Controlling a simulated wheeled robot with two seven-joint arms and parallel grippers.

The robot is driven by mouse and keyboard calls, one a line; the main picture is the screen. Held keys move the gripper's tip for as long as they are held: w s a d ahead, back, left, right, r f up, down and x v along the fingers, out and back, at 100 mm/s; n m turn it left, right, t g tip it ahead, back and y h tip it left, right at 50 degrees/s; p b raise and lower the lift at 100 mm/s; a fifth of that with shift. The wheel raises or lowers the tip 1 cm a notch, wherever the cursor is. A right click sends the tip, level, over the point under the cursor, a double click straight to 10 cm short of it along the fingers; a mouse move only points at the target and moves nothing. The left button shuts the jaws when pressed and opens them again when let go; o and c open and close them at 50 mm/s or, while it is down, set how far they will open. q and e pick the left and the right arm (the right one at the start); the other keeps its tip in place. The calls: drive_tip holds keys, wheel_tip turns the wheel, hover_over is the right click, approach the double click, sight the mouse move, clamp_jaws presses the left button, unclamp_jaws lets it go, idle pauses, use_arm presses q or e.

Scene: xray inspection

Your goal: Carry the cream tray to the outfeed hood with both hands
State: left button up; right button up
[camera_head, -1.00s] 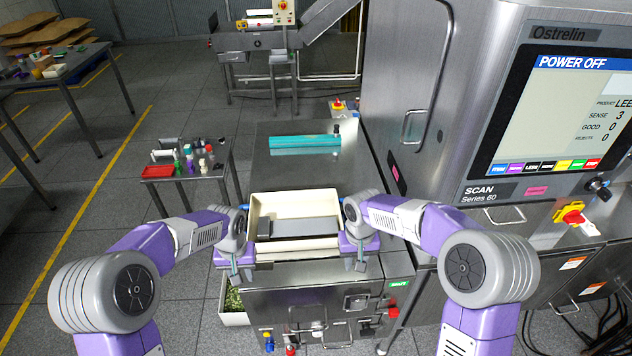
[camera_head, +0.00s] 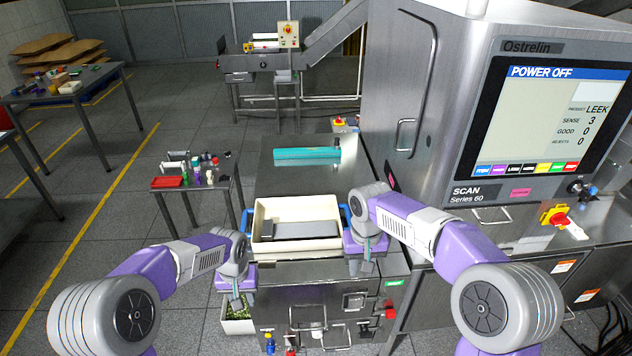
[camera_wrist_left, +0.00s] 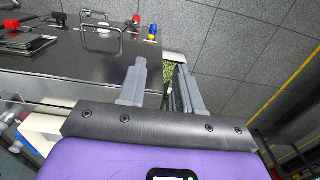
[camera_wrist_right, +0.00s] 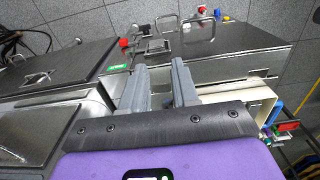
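The cream tray (camera_head: 262,241) is a shallow open box with blue handles on its left and right sides. It rests level on the near end of the steel surface, with a flat dark grey piece (camera_head: 305,230) inside. My left gripper (camera_head: 237,288) points down just off the tray's near left corner, open and empty. My right gripper (camera_head: 368,266) points down off its near right corner, open and empty. The tray's edge also shows in the right wrist view (camera_wrist_right: 257,104), beside the fingers and apart from them. I cannot tell which part is the outfeed hood.
A teal bar (camera_head: 305,154) lies behind the tray on the steel surface. The Ostrelin scanner (camera_head: 405,95) stands to the right, its screen reading POWER OFF. A small side table (camera_head: 205,186) with several items is at left. A bin (camera_head: 238,325) with green contents sits below.

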drive_tip(key=shift+w+r, duration=0.1)
drive_tip(key=shift+r, duration=2)
use_arm(q)
drive_tip(key=shift+f, duration=0.1)
use_arm(e)
drive_tip(key=shift+f, duration=0.15)
